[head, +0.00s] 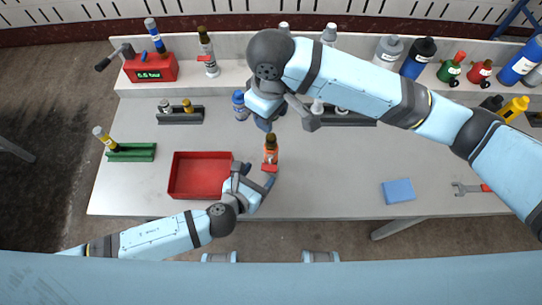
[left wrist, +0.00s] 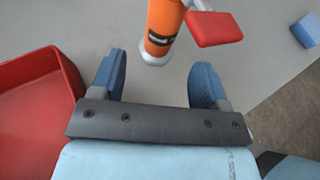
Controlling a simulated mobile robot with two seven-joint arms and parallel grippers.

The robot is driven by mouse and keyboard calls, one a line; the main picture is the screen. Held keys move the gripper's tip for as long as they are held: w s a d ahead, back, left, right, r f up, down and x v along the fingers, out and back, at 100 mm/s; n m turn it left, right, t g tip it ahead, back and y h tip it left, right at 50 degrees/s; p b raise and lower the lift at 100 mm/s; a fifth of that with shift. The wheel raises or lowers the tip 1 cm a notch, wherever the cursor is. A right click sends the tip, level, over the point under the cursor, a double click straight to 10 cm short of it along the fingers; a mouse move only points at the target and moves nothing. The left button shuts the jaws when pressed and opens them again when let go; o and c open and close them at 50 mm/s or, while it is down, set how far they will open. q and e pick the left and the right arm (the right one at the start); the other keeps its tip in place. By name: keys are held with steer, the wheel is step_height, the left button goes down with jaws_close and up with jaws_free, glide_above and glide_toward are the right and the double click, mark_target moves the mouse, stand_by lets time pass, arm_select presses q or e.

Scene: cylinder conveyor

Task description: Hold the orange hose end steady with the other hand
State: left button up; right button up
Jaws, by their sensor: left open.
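The orange hose end (head: 271,155) stands near the middle of the table, with a dark brown top and a red flat piece at its side. In the left wrist view its orange body (left wrist: 164,20) is cut off by the top edge, beyond and between the fingertips. My left gripper (head: 257,186) is open and empty just in front of it; its two blue fingers (left wrist: 158,82) are apart and do not touch it. My right gripper (head: 284,118) hangs just behind and above the hose end; whether its fingers are open is unclear.
A red tray (head: 174,186) lies close to my left gripper's left side. A blue block (head: 398,191) and a wrench (head: 470,188) lie at the right. Bottles and other items line the back shelf. The table between hose end and blue block is clear.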

mark_target(271, 162)
arm_select(q)
steer(key=x, duration=0.7)
steer(key=shift+w+f, duration=0.1)
steer(key=shift+w, duration=0.05)
steer(key=shift+c, duration=0.3)
